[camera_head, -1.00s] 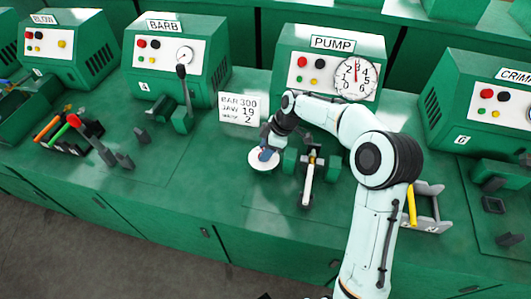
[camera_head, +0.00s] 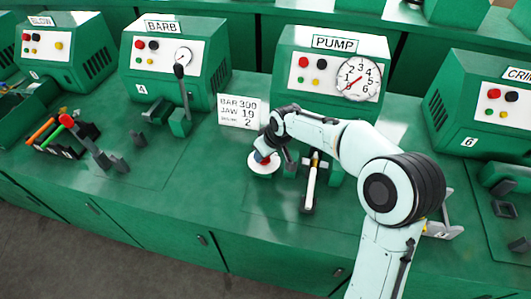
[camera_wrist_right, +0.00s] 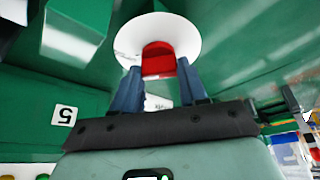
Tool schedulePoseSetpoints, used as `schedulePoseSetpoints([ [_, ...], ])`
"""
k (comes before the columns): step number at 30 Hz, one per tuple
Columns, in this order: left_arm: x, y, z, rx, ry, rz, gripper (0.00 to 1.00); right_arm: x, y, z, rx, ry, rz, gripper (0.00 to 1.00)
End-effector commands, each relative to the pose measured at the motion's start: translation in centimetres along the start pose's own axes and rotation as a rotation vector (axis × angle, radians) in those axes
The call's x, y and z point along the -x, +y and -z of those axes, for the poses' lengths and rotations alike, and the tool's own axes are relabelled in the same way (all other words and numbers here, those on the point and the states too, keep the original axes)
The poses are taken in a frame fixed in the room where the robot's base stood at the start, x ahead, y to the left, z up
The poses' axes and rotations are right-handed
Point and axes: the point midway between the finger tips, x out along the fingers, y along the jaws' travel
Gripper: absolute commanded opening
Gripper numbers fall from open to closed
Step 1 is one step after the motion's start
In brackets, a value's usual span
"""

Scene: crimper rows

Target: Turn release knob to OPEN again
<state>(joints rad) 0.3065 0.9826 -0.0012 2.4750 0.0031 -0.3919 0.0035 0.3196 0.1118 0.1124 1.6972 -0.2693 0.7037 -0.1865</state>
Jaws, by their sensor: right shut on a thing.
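The release knob is a white round dial with a red grip bar (camera_wrist_right: 158,62). Its white disc (camera_head: 262,168) stands at the front left of the PUMP machine (camera_head: 325,75). My right gripper (camera_head: 265,155) reaches down onto the knob from above. In the right wrist view its two blue fingers (camera_wrist_right: 160,78) are shut on the red bar, with the disc (camera_wrist_right: 128,38) beyond. I cannot read any OPEN mark on the disc. The pump's pressure gauge (camera_head: 358,78) has its red needle pointing to the lower left, near 0. My left gripper is not in view.
A pump lever with a pale handle (camera_head: 309,190) stands just right of the knob. A sign reading BAR 300, JAW 19 (camera_head: 238,112) stands behind it to the left. The BARB machine (camera_head: 175,65) is further left. The bench front (camera_head: 235,205) is clear.

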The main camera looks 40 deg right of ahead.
Motion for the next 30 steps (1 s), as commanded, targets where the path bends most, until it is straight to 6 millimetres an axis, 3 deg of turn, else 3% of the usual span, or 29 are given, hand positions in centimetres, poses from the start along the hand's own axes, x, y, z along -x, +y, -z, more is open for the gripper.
schedulePoseSetpoints([
  [9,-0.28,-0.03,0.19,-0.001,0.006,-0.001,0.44,-0.03,-0.03,-0.09,-0.112,-0.003,-0.047,0.12],
  [25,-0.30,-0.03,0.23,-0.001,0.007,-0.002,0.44,-0.05,-0.04,-0.13,-0.136,-0.005,-0.055,0.12],
  [26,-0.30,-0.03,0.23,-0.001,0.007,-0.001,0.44,-0.05,-0.04,-0.13,-0.136,-0.005,-0.055,0.46],
  [27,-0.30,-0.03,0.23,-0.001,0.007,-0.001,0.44,-0.05,-0.04,-0.13,-0.136,-0.005,-0.055,0.59],
  [28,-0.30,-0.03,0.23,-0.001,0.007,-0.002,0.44,-0.05,-0.04,-0.12,-0.136,-0.005,-0.055,0.68],
  [30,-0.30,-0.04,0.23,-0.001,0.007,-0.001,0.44,-0.05,-0.05,-0.10,-0.135,-0.004,-0.054,0.68],
])
